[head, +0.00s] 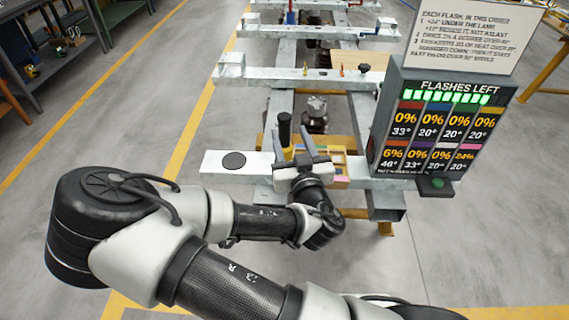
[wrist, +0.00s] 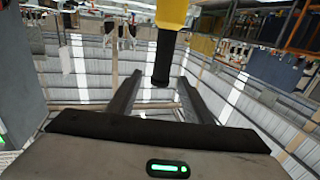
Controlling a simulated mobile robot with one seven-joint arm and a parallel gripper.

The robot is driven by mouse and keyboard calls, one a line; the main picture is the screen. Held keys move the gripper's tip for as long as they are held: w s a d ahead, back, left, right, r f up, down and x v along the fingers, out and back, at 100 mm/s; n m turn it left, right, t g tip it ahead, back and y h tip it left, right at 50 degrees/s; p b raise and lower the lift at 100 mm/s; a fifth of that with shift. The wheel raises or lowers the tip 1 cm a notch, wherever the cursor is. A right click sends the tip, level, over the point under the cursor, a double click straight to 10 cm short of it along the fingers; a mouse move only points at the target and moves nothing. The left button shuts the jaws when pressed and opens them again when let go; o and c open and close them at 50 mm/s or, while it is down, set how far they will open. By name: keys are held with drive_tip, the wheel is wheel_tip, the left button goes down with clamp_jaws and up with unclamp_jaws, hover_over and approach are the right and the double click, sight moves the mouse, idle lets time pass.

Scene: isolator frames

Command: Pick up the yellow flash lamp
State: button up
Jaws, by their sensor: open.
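The yellow flash lamp (wrist: 171,14) shows at the top of the wrist view, cut off by the frame edge. Its black cylindrical part (wrist: 164,55) points down, with its end in line with the gap between my fingertips. In the head view an upright black cylinder (head: 285,126), which looks like the same part, stands just beyond my gripper (head: 292,143); the lamp's yellow part is not clearly visible there. My gripper is open and empty, and its two fingers also show in the wrist view (wrist: 160,80). I cannot tell how far the lamp is from the fingertips.
A display box (head: 440,125) with a sign (head: 480,32) stands close on the right. Open floor (head: 140,130) lies left.

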sight(286, 127)
drive_tip(key=p+x, duration=0.1)
drive_tip(key=x, duration=0.3)
drive_tip(key=shift+w, duration=0.2)
drive_tip(key=shift+f+b+x, duration=0.2)
drive_tip(key=shift+b+x, duration=0.05)
drive_tip(key=shift+x, duration=1.2)
drive_tip(key=shift+f+b+x, duration=0.15)
drive_tip(key=shift+b+x, duration=0.05)
drive_tip(key=shift+x, duration=1.2)
drive_tip(key=shift+s+a, duration=0.1)
drive_tip(key=shift+a, duration=0.05)
clamp_jaws()
drive_tip(key=shift+r, duration=0.15)
